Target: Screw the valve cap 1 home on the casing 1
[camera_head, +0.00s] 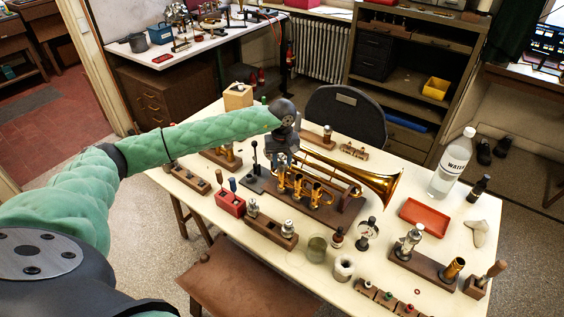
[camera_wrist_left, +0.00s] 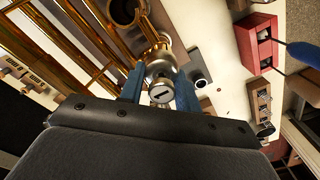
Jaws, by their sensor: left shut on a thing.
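The brass horn (camera_head: 340,172) lies on the repair table with its bell to the right and its valve casings in a row. My left gripper (camera_head: 283,163) is over the left end of that row, at casing 1, which it partly hides. In the left wrist view, my left gripper (camera_wrist_left: 160,94) has its two blue fingers shut on valve cap 1 (camera_wrist_left: 161,93), a round silver piece with a dark mark on its face. A shiny round metal body (camera_wrist_left: 160,65) is directly behind the cap, in line with it. I cannot tell how tightly the cap sits. My right gripper is out of view.
A red block (camera_head: 230,203) and a wooden holder (camera_head: 270,229) stand left and in front of the horn. A glass cup (camera_head: 316,249), a red tray (camera_head: 424,216) and a water bottle (camera_head: 452,163) stand on the table (camera_head: 345,296). A chair (camera_head: 346,112) is behind it.

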